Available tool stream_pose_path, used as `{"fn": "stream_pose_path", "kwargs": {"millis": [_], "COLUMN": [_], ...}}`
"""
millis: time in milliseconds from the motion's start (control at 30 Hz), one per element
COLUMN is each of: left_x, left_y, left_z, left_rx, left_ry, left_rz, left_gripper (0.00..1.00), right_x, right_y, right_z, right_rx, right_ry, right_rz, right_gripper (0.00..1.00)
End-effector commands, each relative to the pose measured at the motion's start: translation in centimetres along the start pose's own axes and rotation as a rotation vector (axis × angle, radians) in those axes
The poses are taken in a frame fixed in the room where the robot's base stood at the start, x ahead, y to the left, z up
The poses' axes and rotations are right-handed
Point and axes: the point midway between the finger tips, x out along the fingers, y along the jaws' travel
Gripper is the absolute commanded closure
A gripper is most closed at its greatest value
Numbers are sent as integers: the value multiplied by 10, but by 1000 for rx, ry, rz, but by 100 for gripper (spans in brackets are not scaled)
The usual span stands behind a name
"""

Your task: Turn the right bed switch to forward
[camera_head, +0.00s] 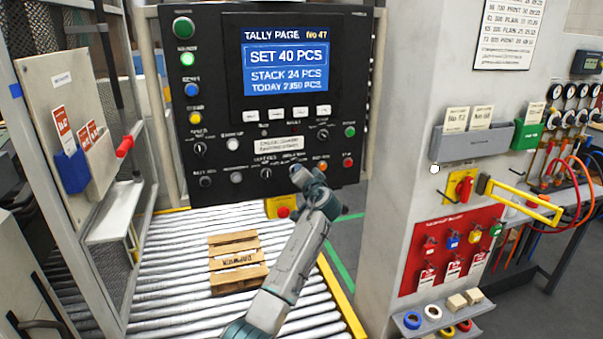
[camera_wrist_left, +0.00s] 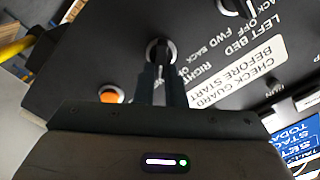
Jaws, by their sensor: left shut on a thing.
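The right bed switch (camera_wrist_left: 160,47) is a round black knob on the black control panel (camera_head: 222,120). In the left wrist view the fingers of my left gripper (camera_wrist_left: 161,68) are closed around its lower part, and the "RIGHT" label is partly covered. Which position the knob points to cannot be told. In the head view my left gripper (camera_head: 299,176) is against the lower panel and hides this switch. The left bed switch (camera_head: 265,174), a similar knob, is just left of it; it also shows in the left wrist view (camera_wrist_left: 236,8). My right gripper is not in view.
An orange button (camera_wrist_left: 112,95) sits close beside the fingers, with a red button (camera_head: 348,162) further right. A display (camera_head: 286,60) is above. A wooden pallet (camera_head: 237,262) lies on the roller bed (camera_head: 180,290) below. A grey pillar (camera_head: 400,120) stands to the right.

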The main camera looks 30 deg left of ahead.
Motion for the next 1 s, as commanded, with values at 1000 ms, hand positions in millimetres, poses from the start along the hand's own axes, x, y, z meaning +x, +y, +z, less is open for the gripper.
{"fn": "stream_pose_path", "kwargs": {"millis": [1000], "left_x": [-62], "left_y": [4], "left_z": [3], "left_rx": [-3], "left_ry": [1], "left_rz": [3], "left_gripper": [68], "right_x": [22], "right_y": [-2], "right_z": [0], "right_rx": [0], "right_ry": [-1], "right_rz": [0], "right_gripper": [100]}}
